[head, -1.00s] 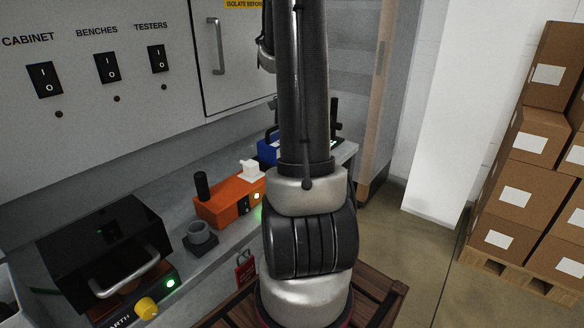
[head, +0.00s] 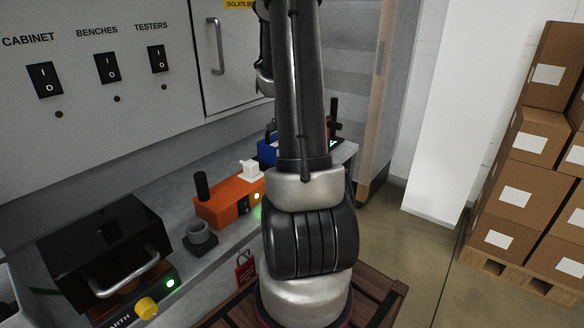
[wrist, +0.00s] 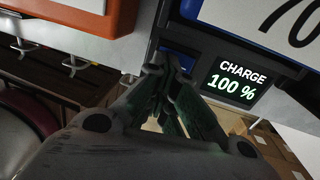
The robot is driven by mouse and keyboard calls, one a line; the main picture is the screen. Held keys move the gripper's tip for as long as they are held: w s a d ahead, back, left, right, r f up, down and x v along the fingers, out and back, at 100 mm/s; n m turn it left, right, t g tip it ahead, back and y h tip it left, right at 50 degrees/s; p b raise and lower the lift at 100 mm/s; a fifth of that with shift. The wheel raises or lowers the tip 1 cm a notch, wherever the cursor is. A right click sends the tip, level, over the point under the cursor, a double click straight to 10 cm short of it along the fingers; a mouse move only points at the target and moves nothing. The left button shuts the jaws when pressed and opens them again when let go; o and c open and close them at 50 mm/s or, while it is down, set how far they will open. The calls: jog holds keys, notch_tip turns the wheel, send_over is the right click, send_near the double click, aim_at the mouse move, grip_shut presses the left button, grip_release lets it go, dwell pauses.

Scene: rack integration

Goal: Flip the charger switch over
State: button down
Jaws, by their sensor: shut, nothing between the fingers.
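The charger (head: 267,152) is a blue box on the bench, partly behind my arm in the head view. In the wrist view its front fills the upper right, with a lit display (wrist: 232,82) reading "CHARGE 100 %". My gripper (wrist: 163,62) is shut and empty, its fingertips close to the blue edge left of the display. I cannot tell whether they touch it. No charger switch can be made out; the fingers may hide it. My gripper is hidden in the head view.
An orange device (head: 222,203) with a black handle stands left of the charger, close to my gripper in the wrist view (wrist: 80,14). A black box (head: 70,245) stands nearer on the bench. Wall switches (head: 45,80) are at left. Stacked cartons (head: 520,180) stand at right.

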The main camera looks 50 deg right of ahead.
jog(key=shift+d, duration=0.1)
jog(key=shift+d, duration=0.65)
jog(key=shift+r, duration=0.2)
notch_tip(320, 180, up, 12)
jog(key=d, duration=0.1)
jog(key=shift+d+f, duration=0.15)
jog(key=shift+d, duration=0.2)
jog(key=shift+w, duration=0.15)
jog(key=shift+a+r, duration=0.3)
jog(key=shift+r, duration=0.3)
jog(key=shift+a+r, duration=0.25)
jog(key=shift+r, duration=0.3)
